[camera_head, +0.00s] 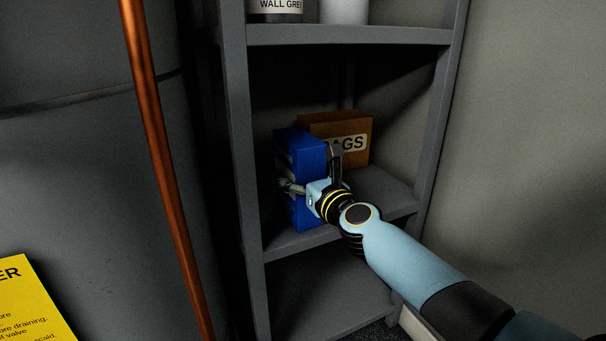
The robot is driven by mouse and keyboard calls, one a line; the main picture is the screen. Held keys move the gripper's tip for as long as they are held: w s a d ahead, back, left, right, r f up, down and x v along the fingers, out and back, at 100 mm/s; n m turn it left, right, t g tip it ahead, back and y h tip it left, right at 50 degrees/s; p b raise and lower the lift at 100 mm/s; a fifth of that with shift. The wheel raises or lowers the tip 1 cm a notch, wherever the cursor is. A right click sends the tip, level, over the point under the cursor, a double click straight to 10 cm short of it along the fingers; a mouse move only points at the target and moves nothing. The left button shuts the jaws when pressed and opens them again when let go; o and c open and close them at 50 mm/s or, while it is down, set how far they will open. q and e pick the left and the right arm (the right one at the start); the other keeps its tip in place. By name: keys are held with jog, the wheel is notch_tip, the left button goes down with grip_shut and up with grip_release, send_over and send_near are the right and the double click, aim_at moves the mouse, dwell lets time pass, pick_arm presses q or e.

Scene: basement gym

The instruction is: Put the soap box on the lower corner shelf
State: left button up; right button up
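A blue box (306,153), which I take for the soap box, stands upright near the front of the middle visible shelf (383,191) of a grey corner unit. Its label is hidden from this side. My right gripper (309,172) is at the box, with one finger by its front left side and the other rising along its right side. I cannot tell whether the fingers press on it. The box's base looks at or very near the shelf surface. My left gripper is not in view.
A brown box marked BAGS (358,131) stands behind and right of the blue box. Paint cans (344,10) sit on the shelf above. The lowest visible shelf (325,290) looks empty. A copper pipe (157,150) and yellow sign (28,300) are at left.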

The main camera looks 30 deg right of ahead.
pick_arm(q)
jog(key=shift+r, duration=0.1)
pick_arm(e)
jog(key=shift+r, duration=0.15)
jog(key=s, duration=1.2)
jog(key=s+a+f+n+g+y, duration=0.2)
jog(key=s+a+f+n+g, duration=0.3)
jog(key=f+n, duration=0.45)
jog(key=s+a+f+n+g+y, duration=0.35)
jog(key=s+f+n, duration=0.3)
jog(key=n, duration=0.55)
jog(key=s+d+f+n+g+h, duration=0.1)
jog(key=s+d+f+n+g, duration=0.1)
jog(key=s+n, duration=0.3)
jog(key=s+d+f+n+g+h, duration=0.2)
jog(key=s+f+n+g, duration=0.2)
jog(key=s, duration=0.6)
jog(key=s+d+f+n+g+h, duration=0.2)
jog(key=s+f+n+g, duration=0.1)
jog(key=s+n, duration=0.4)
jog(key=shift+s+d+f, duration=0.3)
jog(key=shift+s+f, duration=0.15)
jog(key=shift+s, duration=0.2)
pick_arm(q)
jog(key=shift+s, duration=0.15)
